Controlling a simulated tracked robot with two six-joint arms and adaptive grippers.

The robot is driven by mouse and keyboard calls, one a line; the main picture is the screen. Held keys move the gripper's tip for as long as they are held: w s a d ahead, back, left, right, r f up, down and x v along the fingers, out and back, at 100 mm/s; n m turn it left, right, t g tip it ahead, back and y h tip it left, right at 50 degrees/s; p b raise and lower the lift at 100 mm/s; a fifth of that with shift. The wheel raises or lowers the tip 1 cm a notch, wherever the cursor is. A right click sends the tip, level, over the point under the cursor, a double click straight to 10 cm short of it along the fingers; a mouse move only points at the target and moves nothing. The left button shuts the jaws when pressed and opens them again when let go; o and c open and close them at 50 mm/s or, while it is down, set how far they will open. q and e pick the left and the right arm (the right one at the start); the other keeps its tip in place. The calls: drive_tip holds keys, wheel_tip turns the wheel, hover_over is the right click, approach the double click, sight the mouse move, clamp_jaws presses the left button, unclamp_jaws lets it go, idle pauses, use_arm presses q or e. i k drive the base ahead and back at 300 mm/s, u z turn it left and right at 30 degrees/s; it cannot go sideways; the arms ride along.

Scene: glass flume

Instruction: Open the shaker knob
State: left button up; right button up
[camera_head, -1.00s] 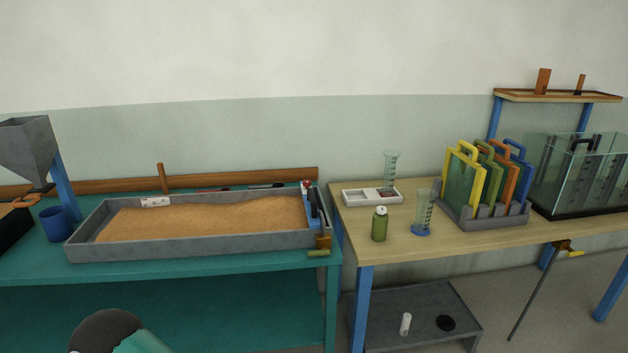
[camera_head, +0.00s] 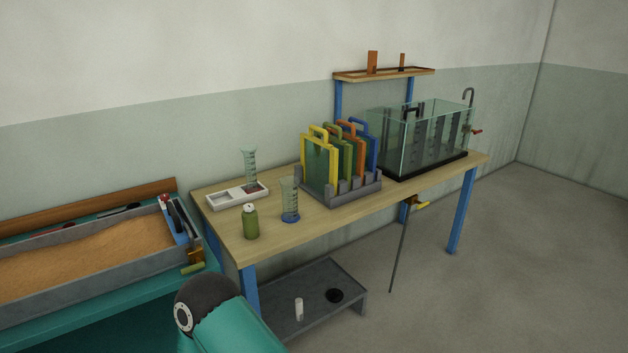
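No part is clearly recognisable as the shaker knob. A small green bottle (camera_head: 251,222) with a pale top stands upright near the front left of the wooden table (camera_head: 330,215). A small red handle (camera_head: 476,131) is at the right end of the glass tank (camera_head: 425,140). Another brass-coloured fitting (camera_head: 194,262) is at the right end of the sand tray (camera_head: 100,277). One of my arm links shows at the bottom; neither gripper is in view.
Behind the bottle are a white divided tray (camera_head: 224,201) and a clear cylinder (camera_head: 249,165); a blue-based cylinder (camera_head: 290,200) stands to its right. A grey rack (camera_head: 351,201) holds several coloured frames. A low grey shelf (camera_head: 318,305) is below. The floor at right is clear.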

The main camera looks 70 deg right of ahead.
sight(249, 207)
drive_tip(key=u, duration=0.45)
drive_tip(key=i, duration=0.2)
drive_tip(key=z, duration=2.2)
drive_tip(key=k, duration=0.6)
drive_tip(key=z, duration=0.3)
drive_tip(key=i, duration=1.65)
drive_tip(key=u, duration=0.4)
